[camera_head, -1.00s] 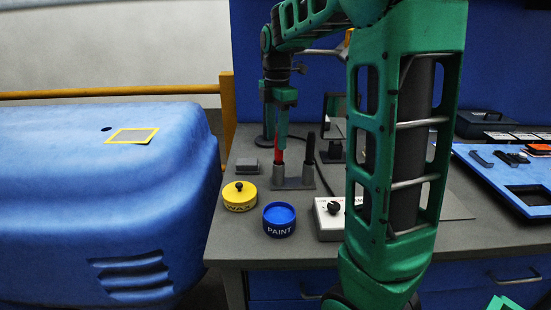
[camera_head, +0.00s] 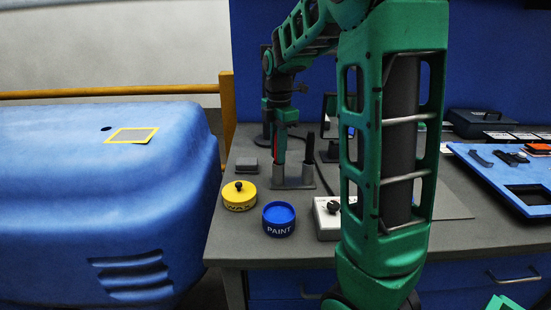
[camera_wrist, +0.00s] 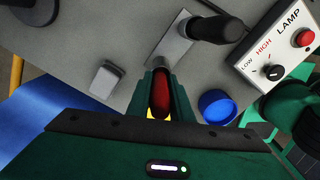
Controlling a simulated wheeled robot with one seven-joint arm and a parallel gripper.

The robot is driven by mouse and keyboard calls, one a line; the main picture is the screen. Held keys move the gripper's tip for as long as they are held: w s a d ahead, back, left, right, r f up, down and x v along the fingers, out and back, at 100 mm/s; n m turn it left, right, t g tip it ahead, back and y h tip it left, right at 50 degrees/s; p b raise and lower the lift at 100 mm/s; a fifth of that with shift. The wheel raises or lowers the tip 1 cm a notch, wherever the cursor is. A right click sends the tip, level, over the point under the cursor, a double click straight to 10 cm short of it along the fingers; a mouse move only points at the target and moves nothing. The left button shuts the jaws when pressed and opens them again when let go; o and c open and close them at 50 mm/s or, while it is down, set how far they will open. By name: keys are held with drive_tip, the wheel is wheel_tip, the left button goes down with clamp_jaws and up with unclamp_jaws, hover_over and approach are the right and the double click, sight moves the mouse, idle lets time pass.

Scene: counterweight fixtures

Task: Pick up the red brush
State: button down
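The red brush (camera_head: 275,152) stands upright in a grey holder (camera_head: 306,182) on the grey bench. In the wrist view its red handle (camera_wrist: 161,95) lies between the two green fingers of my gripper (camera_wrist: 161,82). In the head view my gripper (camera_head: 279,158) points down around the brush, just above the holder. The fingers sit close on both sides of the handle, and I cannot tell whether they press on it. The brush's lower end is hidden in the holder.
A black-handled tool (camera_head: 310,148) stands in the holder beside the brush. The yellow wax tin (camera_head: 240,202), blue paint pot (camera_head: 279,228) and lamp control box (camera_head: 328,219) are nearby. A small grey block (camera_head: 247,165) lies left. A blue tray (camera_head: 480,158) is at right.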

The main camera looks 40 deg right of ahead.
wheel_tip(320, 180, up, 10)
idle(0.7)
idle(0.7)
